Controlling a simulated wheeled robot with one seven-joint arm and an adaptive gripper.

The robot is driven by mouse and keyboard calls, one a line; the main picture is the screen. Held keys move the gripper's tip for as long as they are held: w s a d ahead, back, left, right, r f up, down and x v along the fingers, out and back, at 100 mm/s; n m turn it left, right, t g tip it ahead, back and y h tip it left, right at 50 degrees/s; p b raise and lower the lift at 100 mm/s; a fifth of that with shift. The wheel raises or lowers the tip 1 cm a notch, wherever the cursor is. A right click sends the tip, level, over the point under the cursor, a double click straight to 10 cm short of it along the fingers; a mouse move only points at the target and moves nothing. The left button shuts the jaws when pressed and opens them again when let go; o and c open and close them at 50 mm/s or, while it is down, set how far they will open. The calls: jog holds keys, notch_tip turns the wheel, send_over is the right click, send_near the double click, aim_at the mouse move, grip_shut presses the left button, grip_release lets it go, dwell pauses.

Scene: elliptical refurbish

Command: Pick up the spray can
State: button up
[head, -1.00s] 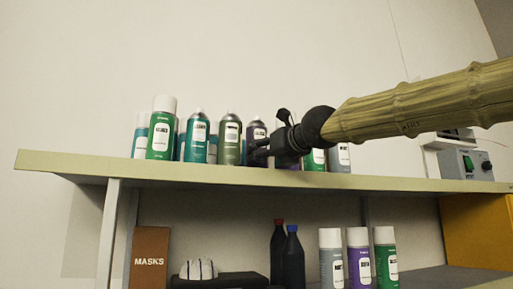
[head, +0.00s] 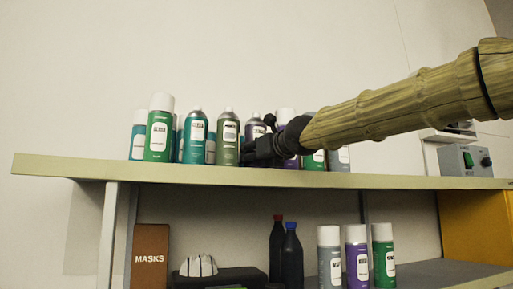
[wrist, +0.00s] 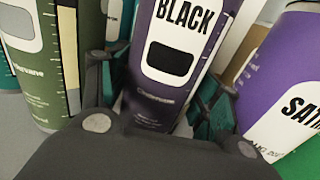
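Several spray cans stand in a row on the upper shelf. In the wrist view a purple can labelled BLACK (wrist: 172,45) stands between my two fingers. In the head view a dark purple can (head: 254,131) stands just behind my gripper (head: 258,149), which hides its lower part. My gripper (wrist: 160,100) has one finger on each side of the BLACK can, with the fingers spread about as wide as the can. I see no clear grip on it.
An olive can (wrist: 30,60) stands close left of the fingers, and another purple can (wrist: 285,85) close right. Green and teal cans (head: 195,137) stand further left on the shelf (head: 400,181). A grey box (head: 465,160) is at the right.

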jog(key=c, duration=0.7)
jog(key=shift+c, duration=0.2)
jog(key=shift+r, duration=0.15)
notch_tip(320, 180, up, 18)
jog(key=shift+f, duration=0.1)
jog(key=o, duration=0.6)
jog(key=c, duration=0.9)
